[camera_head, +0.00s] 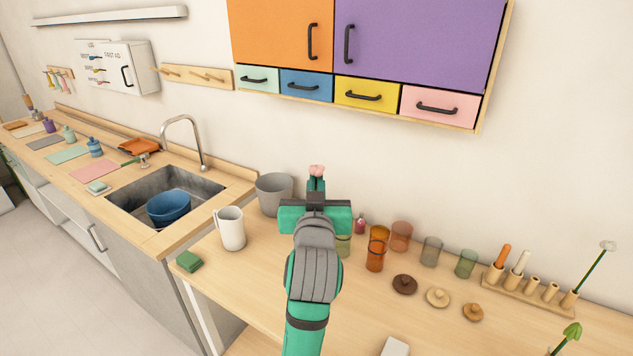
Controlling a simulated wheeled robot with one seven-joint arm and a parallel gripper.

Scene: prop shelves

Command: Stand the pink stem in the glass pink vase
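My gripper (316,184) is seen from behind, raised over the counter, with its narrow fingers close together. The pink stem's (317,170) flower head shows just above the fingertips; the rest of the stem is hidden by my gripper and arm. Several coloured glass vessels stand on the counter to the right of my arm. A salmon-pink glass (401,236) stands at the back behind an orange glass (376,256). A small, darker pink, necked object (359,224) is close to my gripper's right side. I cannot tell for certain which of these two is the pink vase.
A yellow-green glass (343,246) is partly hidden by my arm. Grey (432,251) and green (466,263) glasses stand farther right, with round lids in front. A white mug (230,228) and grey pot (274,194) are left. A wooden holder (528,289) is right; cabinets (410,45) hang above.

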